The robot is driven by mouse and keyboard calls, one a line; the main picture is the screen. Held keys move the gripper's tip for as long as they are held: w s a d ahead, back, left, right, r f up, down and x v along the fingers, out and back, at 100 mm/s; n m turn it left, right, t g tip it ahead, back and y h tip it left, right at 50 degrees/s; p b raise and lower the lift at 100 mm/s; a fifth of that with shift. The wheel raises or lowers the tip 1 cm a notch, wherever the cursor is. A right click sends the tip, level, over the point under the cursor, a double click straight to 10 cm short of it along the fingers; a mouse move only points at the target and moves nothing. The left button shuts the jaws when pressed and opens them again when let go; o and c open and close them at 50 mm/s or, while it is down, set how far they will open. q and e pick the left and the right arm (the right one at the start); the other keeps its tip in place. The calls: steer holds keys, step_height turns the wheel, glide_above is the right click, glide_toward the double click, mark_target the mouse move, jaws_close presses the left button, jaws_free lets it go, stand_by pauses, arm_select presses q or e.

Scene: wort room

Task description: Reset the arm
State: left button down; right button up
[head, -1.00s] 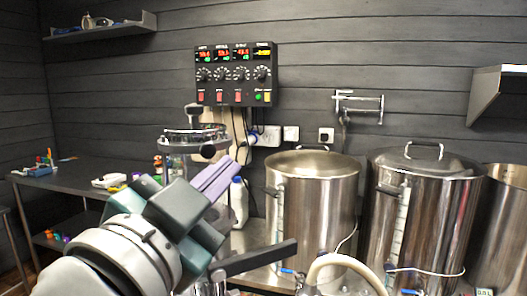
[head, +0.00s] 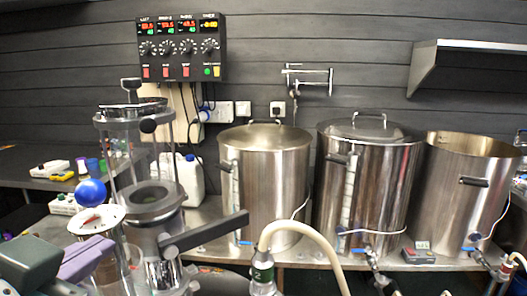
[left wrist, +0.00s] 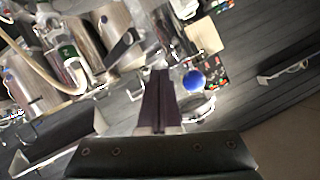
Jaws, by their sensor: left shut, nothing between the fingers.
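My left gripper (head: 92,258) is low at the left edge of the head view, with its purple fingers together and nothing between them. In the left wrist view the shut fingers (left wrist: 160,98) point at the room, and nothing is held. In the head view the gripper is in front of and below a dial gauge (head: 96,219) and a blue ball-shaped knob (head: 91,192). The blue knob also shows just beyond the fingertips in the left wrist view (left wrist: 193,79). I cannot tell whether they touch. My right gripper is not in view.
A glass-and-metal apparatus (head: 150,200) stands close beside the left gripper. Three steel kettles (head: 265,175) stand on a metal bench to the right. A pale hose (head: 300,230) arches in front. A control panel (head: 181,48) and a shelf (head: 465,55) are on the wall.

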arm_select(q)
steer(key=s+f+n+g+h, duration=0.1)
steer(key=s+f+g, duration=0.4)
steer(key=s, duration=0.4)
steer(key=s+f+g+h, duration=0.1)
steer(key=s+f+g, duration=0.4)
steer(key=s, duration=0.4)
step_height(320, 180, up, 29)
steer(key=d+p, duration=0.1)
steer(key=p, duration=2.7)
steer(key=shift+s+f+p, duration=0.15)
steer(key=shift+s+p, duration=0.15)
steer(key=shift+p, duration=0.05)
